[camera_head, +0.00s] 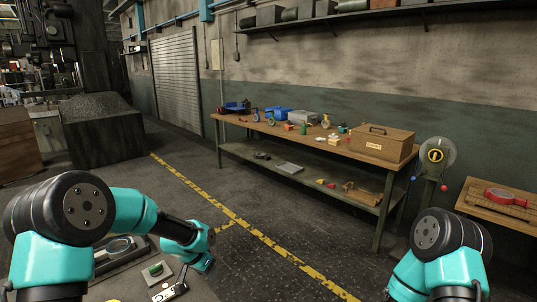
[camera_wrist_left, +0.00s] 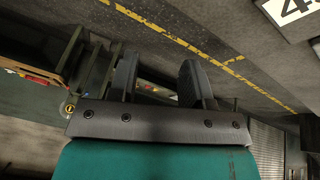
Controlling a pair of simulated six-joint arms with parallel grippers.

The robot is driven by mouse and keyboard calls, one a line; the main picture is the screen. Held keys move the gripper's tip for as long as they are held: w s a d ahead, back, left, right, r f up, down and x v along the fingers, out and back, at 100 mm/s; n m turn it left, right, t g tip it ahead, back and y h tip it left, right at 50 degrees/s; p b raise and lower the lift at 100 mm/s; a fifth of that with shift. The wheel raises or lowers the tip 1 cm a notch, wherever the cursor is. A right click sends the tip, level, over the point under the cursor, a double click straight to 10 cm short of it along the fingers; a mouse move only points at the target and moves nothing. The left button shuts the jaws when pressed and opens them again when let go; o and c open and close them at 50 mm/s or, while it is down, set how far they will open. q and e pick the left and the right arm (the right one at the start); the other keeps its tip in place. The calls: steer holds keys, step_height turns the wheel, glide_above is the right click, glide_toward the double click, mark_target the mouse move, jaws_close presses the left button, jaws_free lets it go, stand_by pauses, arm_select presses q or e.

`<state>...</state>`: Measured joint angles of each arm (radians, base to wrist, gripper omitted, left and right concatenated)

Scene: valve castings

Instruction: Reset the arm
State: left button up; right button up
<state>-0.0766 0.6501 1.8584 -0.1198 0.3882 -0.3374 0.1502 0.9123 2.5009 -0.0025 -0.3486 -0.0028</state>
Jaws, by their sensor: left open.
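My left arm comes in from the left of the head view. Its wrist end with the left gripper (camera_head: 203,262) hangs at the lower middle, over the right edge of the near work surface. In the left wrist view the two dark fingers of the left gripper (camera_wrist_left: 158,62) stand apart with nothing held between them. My right arm shows at the lower right of the head view, but its gripper is out of the frame.
On the near surface are a green round part (camera_head: 155,269) on a plate and a grey dished part (camera_head: 119,247). A long workbench (camera_head: 300,150) holds a wooden box (camera_head: 384,144). The floor between is clear.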

arm_select(q)
steer(key=s+d+f+n+t, duration=0.2)
steer(key=s+d+f+n, duration=0.4)
steer(key=s, duration=0.5)
steer(key=s+a+f+g, duration=0.2)
steer(key=s+a+f, duration=0.1)
steer(key=s+f, duration=0.5)
steer(key=s+a+f+n+g, duration=0.1)
steer(key=s+a+f+g, duration=0.1)
steer(key=s+a+f, duration=0.2)
steer(key=s+f, duration=0.3)
steer(key=s, duration=0.2)
steer(key=shift+s+a+f, duration=0.25)
steer(key=shift+s+f, duration=0.1)
